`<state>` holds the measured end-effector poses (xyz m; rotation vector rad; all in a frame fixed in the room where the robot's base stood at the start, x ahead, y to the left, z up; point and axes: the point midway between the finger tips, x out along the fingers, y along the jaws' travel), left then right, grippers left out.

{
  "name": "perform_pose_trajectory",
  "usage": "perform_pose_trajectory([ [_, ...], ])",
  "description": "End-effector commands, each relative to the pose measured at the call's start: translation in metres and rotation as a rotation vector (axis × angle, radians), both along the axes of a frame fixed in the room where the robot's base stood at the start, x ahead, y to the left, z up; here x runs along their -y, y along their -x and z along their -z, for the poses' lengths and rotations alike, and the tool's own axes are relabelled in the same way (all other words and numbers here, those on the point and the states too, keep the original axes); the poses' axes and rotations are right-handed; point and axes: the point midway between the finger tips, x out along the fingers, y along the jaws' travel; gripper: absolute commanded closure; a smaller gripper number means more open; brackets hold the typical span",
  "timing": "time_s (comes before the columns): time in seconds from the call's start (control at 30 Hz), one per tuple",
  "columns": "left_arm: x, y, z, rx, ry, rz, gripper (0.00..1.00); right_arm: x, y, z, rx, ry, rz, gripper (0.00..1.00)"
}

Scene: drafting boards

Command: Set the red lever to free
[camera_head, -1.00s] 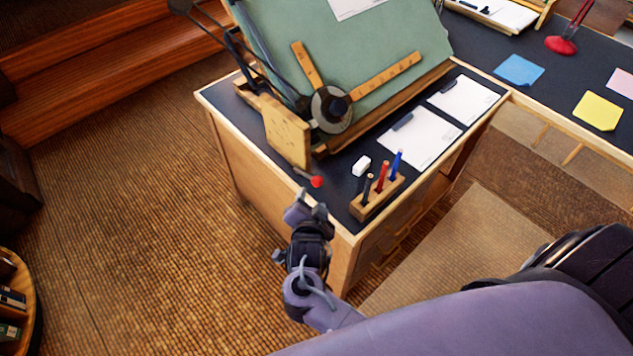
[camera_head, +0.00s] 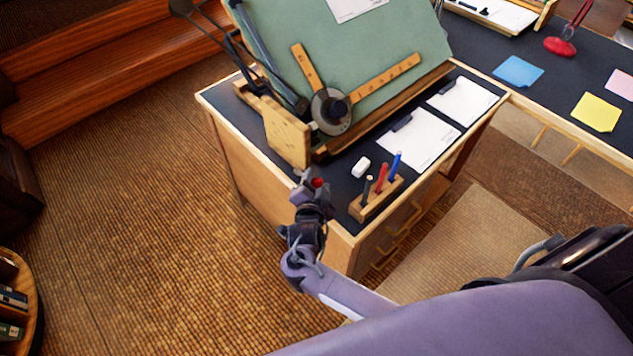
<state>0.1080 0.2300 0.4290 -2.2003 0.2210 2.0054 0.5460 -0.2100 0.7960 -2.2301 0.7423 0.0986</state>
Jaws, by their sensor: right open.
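The red lever's knob (camera_head: 318,183) shows at the near left side of the drafting board (camera_head: 370,55), by the wooden bracket (camera_head: 287,138). The lever's shaft is mostly hidden by my gripper. My right gripper (camera_head: 312,183) is open, with its fingers around or right beside the red knob. I cannot tell whether they touch it. My left gripper is not in view.
A wooden pen holder (camera_head: 375,200) with pens stands just right of my right gripper, and a white eraser (camera_head: 361,167) lies behind it. White pads (camera_head: 420,140) lie farther right on the dark desk top. The floor to the left is clear.

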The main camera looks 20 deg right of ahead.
Motion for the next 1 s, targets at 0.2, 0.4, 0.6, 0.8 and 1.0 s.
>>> perform_pose_trajectory([
  [0.2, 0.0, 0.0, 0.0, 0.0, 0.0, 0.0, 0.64, 0.0, 0.0, 0.0, 0.0, 0.0, 0.0, 0.64],
  [0.4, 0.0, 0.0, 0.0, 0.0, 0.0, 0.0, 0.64, 0.0, 0.0, 0.0, 0.0, 0.001, 0.0, 0.9],
  [0.6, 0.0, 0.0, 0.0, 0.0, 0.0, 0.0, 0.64, 0.0, 0.0, 0.0, -0.001, 0.001, 0.0, 1.0],
  [0.8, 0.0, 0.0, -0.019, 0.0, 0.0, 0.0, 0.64, -0.002, -0.003, -0.014, -0.074, 0.024, 0.006, 1.0],
  [1.0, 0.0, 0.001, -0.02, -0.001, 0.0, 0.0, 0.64, -0.005, -0.013, -0.024, -0.116, 0.041, 0.001, 1.0],
])
